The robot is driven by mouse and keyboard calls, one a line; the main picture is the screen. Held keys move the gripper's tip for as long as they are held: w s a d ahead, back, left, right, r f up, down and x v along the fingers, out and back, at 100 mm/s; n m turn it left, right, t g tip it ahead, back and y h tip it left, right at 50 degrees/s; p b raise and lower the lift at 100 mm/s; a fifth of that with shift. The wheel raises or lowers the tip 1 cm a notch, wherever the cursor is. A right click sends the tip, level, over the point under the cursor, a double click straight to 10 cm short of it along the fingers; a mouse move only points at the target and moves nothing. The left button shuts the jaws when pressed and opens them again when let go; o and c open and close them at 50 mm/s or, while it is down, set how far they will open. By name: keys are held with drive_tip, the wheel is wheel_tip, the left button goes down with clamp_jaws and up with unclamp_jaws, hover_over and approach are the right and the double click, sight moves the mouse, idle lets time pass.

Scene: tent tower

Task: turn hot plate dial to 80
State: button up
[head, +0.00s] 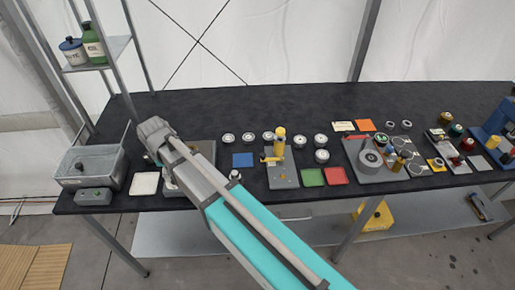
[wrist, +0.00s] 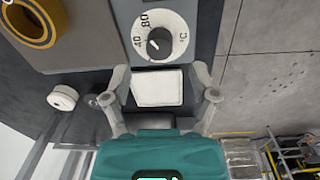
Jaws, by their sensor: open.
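The hot plate dial (wrist: 160,44) is a dark round knob on a white disc marked 40, 80 and °C, near the top of the wrist view. A pale mark shows on the knob; its exact setting is too small to read. The disc sits on a grey housing (wrist: 95,30). My gripper (wrist: 160,76) is open, its two fingers apart and empty, short of the dial in the picture. In the head view, my gripper (head: 155,134) is over the table's left part, and my arm hides much of what lies behind it, the dial included.
A white square (wrist: 158,88) shows between my fingers. A grey basin (head: 95,167) and a small grey box (head: 94,196) stand at the table's left end. A post with a yellow top (head: 279,140) stands right of my arm. The table's (head: 225,105) back strip is clear.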

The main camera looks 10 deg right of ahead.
drive_tip(key=shift+r+p, duration=4.65)
drive_tip(key=shift+r, duration=0.35)
drive_tip(key=s+d+f+m+b, duration=0.1)
drive_tip(key=d+m, duration=0.5)
drive_tip(key=d, duration=0.8)
drive_tip(key=s+d+f+m+b, duration=0.1)
drive_tip(key=d+f+m+b, duration=0.2)
drive_tip(key=d, duration=1.2)
drive_tip(key=shift+s+d+m, duration=0.15)
drive_tip(key=shift+d+m, duration=0.05)
drive_tip(key=shift+m, duration=1.6)
drive_tip(key=s+d+f+m+b, duration=0.1)
drive_tip(key=s+d+m, duration=0.2)
drive_tip(key=d, duration=0.4)
drive_tip(key=shift+s+d+m, duration=0.15)
drive_tip(key=shift+d+m, duration=0.05)
drive_tip(key=shift+m, duration=0.2)
